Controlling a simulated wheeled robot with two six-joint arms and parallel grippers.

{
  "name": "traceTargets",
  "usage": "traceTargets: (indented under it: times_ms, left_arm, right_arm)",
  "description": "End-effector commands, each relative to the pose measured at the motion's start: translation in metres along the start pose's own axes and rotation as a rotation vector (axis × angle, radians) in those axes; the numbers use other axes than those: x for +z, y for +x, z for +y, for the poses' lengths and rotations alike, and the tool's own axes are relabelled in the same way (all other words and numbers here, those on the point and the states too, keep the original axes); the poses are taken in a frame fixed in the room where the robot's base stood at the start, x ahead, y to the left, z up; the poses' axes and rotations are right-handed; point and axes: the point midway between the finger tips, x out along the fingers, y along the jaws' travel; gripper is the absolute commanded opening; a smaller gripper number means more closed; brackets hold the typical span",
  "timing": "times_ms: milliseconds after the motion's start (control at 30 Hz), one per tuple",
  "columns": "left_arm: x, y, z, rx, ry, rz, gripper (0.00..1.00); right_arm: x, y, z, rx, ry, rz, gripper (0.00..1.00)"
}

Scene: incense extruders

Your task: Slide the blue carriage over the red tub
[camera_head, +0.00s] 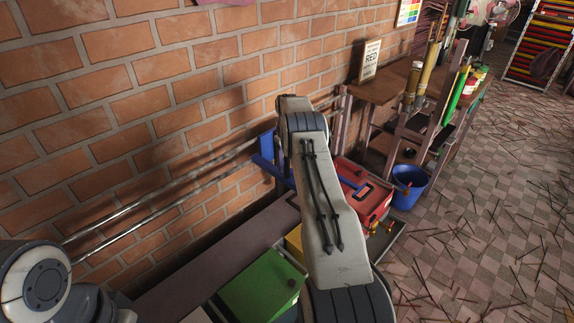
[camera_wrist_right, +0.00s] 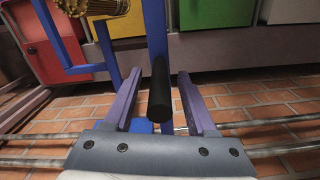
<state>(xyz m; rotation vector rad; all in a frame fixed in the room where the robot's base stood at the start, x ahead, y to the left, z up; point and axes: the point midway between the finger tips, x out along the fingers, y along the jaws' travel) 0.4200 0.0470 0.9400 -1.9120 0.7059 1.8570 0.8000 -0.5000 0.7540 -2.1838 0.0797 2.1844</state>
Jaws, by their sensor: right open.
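The blue carriage (camera_head: 267,143) sits on two metal rails along the brick wall, partly hidden behind my right arm. In the right wrist view its blue post (camera_wrist_right: 155,35) rises in front of the tubs, near the gap between yellow and green. Its black handle (camera_wrist_right: 160,95) lies between the fingers of my right gripper (camera_wrist_right: 172,75), which are open with room on both sides. The red tub (camera_head: 369,196) is right of my right arm in the head view; it also shows at the left of the wrist view (camera_wrist_right: 42,60). Only part of my left arm shows, without its gripper.
A yellow tub (camera_head: 293,240) and a green tub (camera_head: 262,287) stand in line with the red one. The rails (camera_head: 165,192) run beside the wall. A blue bucket (camera_head: 409,187) and a wooden bench (camera_head: 385,84) stand beyond. Sticks litter the floor at right.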

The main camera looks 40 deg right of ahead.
Motion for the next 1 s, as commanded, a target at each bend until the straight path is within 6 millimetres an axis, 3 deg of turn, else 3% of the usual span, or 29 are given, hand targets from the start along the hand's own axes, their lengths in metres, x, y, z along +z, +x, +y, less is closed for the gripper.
traceTargets:
  times_ms: [300, 500, 1000]
  left_arm:
    - [0.0, 0.0, 0.0, 0.0, 0.0, 0.0, 0.5]
    - [0.0, -0.002, 0.0, 0.0, 0.0, 0.0, 0.5]
    - [0.0, -0.002, 0.0, 0.0, 0.0, 0.0, 0.5]
  right_arm:
    - [-0.001, -0.062, 0.001, 0.003, 0.0, 0.005, 0.57]
    - [0.0, -0.09, 0.001, 0.001, 0.001, 0.003, 0.57]
    - [-0.001, -0.101, -0.004, 0.0, -0.005, 0.002, 0.57]
